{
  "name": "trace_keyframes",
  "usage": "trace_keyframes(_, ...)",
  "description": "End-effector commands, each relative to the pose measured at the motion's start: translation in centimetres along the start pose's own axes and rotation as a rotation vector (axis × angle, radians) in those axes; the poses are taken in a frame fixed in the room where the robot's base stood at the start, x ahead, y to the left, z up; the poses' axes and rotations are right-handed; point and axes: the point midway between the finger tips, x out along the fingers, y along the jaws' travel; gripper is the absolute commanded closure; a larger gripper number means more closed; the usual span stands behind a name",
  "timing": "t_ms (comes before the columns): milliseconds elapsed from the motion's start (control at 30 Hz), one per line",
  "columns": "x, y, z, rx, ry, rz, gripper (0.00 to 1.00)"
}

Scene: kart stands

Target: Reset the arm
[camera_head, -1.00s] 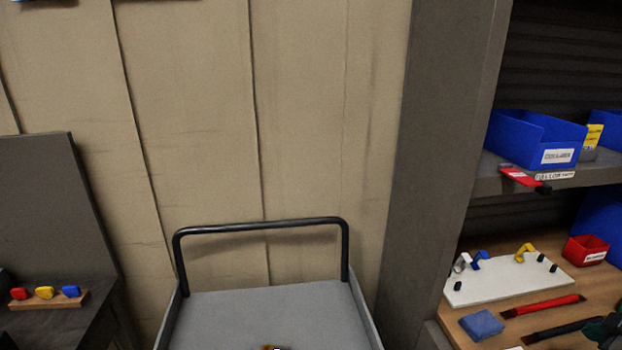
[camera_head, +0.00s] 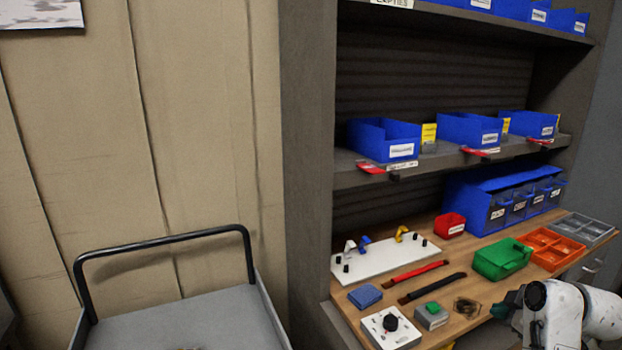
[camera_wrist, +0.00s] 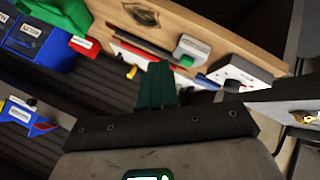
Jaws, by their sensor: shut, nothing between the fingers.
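My gripper (camera_wrist: 158,85) shows in the wrist view, with its dark green fingers together and nothing between them. In that view the wooden workbench top (camera_wrist: 185,30) and its items lie beyond the fingers, tilted in the picture. In the head view my white arm (camera_head: 560,315) is at the lower right, in front of the wooden bench top (camera_head: 462,262).
The bench carries a white board with hooks (camera_head: 385,262), a blue block (camera_head: 365,296), a white box with a black knob (camera_head: 390,328), a green bin (camera_head: 502,259) and orange trays (camera_head: 551,248). Blue bins (camera_head: 384,139) stand on the shelf above. A grey cart (camera_head: 190,318) stands at the lower left.

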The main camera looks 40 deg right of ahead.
Motion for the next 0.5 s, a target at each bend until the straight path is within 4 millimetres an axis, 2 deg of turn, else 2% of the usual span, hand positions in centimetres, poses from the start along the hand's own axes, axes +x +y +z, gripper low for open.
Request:
trace_keyframes(67, 0.0, 0.0, 0.0, 0.0, 0.0, 0.0, 1.0)
trace_keyframes(267, 1.1, -2.9, -1.2, 0.023, -0.003, -0.051, 1.0)
trace_keyframes(500, 2.3, -7.5, -2.9, 0.062, -0.019, -0.129, 1.0)
